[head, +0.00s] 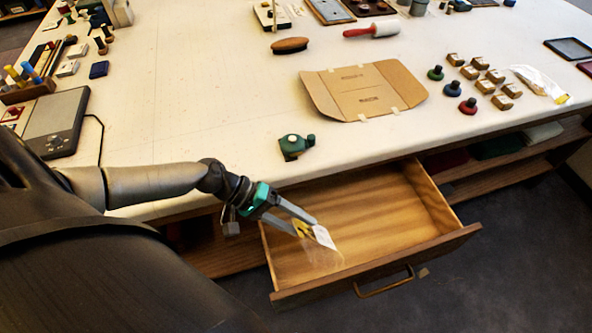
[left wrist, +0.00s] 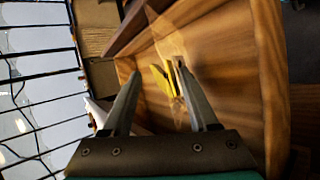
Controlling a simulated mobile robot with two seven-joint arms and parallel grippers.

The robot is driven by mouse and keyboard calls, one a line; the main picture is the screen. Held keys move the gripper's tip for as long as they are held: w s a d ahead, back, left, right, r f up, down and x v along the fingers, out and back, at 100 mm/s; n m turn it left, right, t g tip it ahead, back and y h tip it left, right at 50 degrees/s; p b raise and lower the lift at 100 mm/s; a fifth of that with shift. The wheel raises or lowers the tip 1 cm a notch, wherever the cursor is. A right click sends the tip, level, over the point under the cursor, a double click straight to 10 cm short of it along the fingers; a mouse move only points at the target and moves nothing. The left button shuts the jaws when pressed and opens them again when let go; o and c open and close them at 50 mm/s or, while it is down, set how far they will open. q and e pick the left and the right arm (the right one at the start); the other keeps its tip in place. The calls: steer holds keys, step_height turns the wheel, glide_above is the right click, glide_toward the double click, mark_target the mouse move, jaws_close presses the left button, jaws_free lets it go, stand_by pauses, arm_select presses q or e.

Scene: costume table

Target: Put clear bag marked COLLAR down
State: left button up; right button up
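A clear bag (head: 323,253) with a white label and something yellow in it is at my left gripper's fingertips, inside the open wooden drawer (head: 408,237). The label is too small to read. My left gripper (head: 306,229) reaches down over the drawer's left part, its fingers spread apart. In the left wrist view the left gripper (left wrist: 157,70) shows a wide gap between its fingers, with the bag (left wrist: 171,45) just beyond the tips, nearer the right finger. I cannot tell whether the bag touches the drawer floor. My right gripper is not in view.
The drawer's front with its handle (head: 384,284) juts out below the table (head: 220,130). A green object (head: 295,145) stands near the table edge above the drawer. An unfolded cardboard piece (head: 365,90) lies behind it. The drawer's right part is empty.

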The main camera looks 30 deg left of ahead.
arm_select(q)
steer(key=shift+r+p, duration=0.4)
steer(key=shift+r, duration=0.1)
steer(key=p+v, duration=0.2)
steer(key=v, duration=1)
steer(key=shift+r, duration=0.1)
